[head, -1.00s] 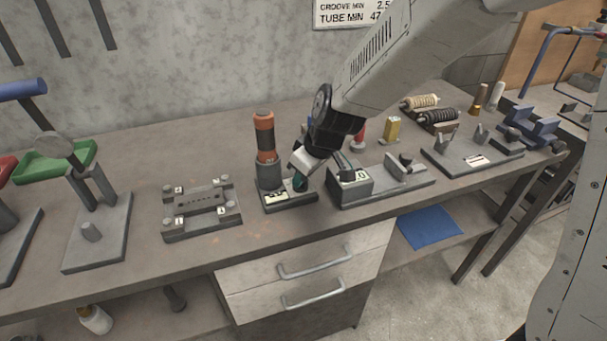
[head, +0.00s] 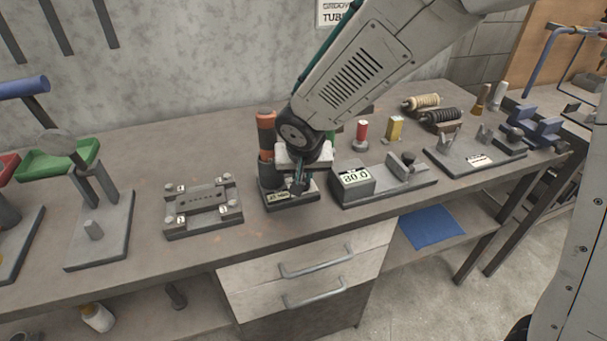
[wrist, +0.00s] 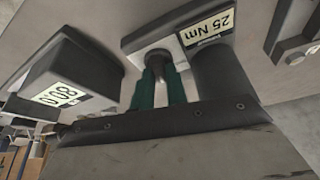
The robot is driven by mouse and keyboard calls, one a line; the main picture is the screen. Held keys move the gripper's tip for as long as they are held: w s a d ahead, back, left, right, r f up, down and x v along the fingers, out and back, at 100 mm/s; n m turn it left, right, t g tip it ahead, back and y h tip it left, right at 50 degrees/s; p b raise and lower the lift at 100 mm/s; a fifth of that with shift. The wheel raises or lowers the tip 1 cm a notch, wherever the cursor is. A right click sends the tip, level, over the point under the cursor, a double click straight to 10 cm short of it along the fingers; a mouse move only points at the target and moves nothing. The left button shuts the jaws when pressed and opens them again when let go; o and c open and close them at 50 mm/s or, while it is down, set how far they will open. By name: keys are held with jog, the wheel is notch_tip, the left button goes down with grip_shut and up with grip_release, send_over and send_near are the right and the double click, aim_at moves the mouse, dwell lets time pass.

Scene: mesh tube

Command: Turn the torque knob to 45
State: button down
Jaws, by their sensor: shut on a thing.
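The torque knob (wrist: 157,60) is a small dark knob on a light square plate, on the torque tester's base. Its label (wrist: 209,30) reads 25 Nm in the wrist view. My gripper (wrist: 162,88) has its teal fingers shut on the knob from either side. In the head view my gripper (head: 299,187) points down over the front right of the tester base (head: 279,200), hiding the knob. The orange and dark torque driver (head: 266,135) stands upright at the back left of that base, partly behind my arm.
A flat bolted fixture (head: 203,207) lies to the left. A red-topped part (head: 361,131) and a yellow block (head: 395,128) stand behind. Drawers (head: 305,270) are below the front edge.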

jog(key=shift+a+m, duration=0.1)
jog(key=shift+m, duration=0.6)
jog(key=shift+h, duration=0.3)
jog(key=c, duration=1.4)
grip_release()
jog(key=shift+r, duration=0.1)
jog(key=v, duration=0.7)
jog(key=shift+r, duration=0.35)
jog(key=shift+s, duration=0.15)
